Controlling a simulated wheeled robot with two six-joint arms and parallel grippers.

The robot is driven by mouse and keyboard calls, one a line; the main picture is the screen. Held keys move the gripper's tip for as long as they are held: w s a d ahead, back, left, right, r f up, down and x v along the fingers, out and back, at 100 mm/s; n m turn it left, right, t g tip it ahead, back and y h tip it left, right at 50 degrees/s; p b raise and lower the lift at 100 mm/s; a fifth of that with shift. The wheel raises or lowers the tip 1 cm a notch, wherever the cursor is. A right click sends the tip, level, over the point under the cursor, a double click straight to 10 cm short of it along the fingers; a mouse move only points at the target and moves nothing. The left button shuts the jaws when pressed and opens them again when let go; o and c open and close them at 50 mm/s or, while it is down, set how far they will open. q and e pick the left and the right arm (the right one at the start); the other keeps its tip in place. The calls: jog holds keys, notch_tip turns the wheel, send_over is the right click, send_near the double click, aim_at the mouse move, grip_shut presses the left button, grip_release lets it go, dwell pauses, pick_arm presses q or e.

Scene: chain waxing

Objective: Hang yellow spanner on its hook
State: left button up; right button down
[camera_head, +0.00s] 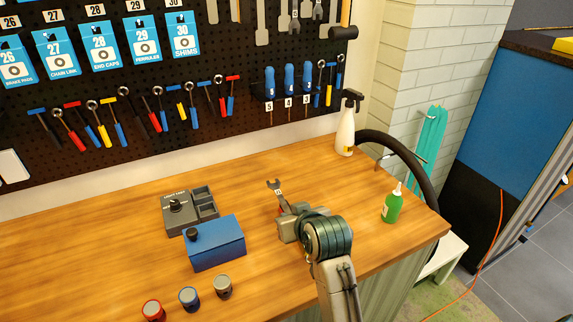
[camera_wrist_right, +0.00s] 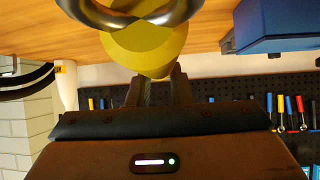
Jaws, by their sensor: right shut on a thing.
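My right gripper (camera_head: 290,216) is above the bench, right of the blue box, and shut on the spanner. The spanner's grey open jaw (camera_head: 275,188) sticks up past the gripper toward the pegboard. In the right wrist view the yellow spanner (camera_wrist_right: 145,48) is close up between the fingers (camera_wrist_right: 160,88), with a shiny steel curved end at the top. The black pegboard (camera_head: 150,110) stands behind the bench, with tools hanging in rows. I cannot tell which hook belongs to the yellow spanner. My left gripper is not in view.
The wooden bench (camera_head: 90,235) holds a blue box (camera_head: 215,243), a grey device (camera_head: 178,212), several small round pots (camera_head: 189,298), a green bottle (camera_head: 392,205) and a white spray bottle (camera_head: 345,132). Grey spanners (camera_head: 262,25) hang at the upper right. The bench between gripper and pegboard looks clear.

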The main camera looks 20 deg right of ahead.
jog(key=shift+h, duration=0.3)
jog(key=s+d+f+p, duration=0.1)
jog(key=d, duration=0.2)
jog(key=s+d+f+p, duration=0.1)
jog(key=s+d, duration=0.1)
jog(key=d, duration=0.1)
jog(key=s+d+f+p, duration=0.1)
jog(key=s+d, duration=0.1)
jog(key=d, duration=0.1)
jog(key=shift+d+f+p, duration=0.15)
jog(key=shift+d+p, duration=0.2)
jog(key=shift+n+y, duration=0.4)
jog(key=shift+y, duration=0.3)
jog(key=s+d+p, duration=0.3)
jog(key=s+d, duration=0.2)
jog(key=shift+s+d+p, duration=0.3)
jog(key=shift+s+d, duration=0.05)
jog(key=shift+s, duration=0.05)
jog(key=shift+s+d, duration=0.25)
jog(key=shift+s, duration=0.25)
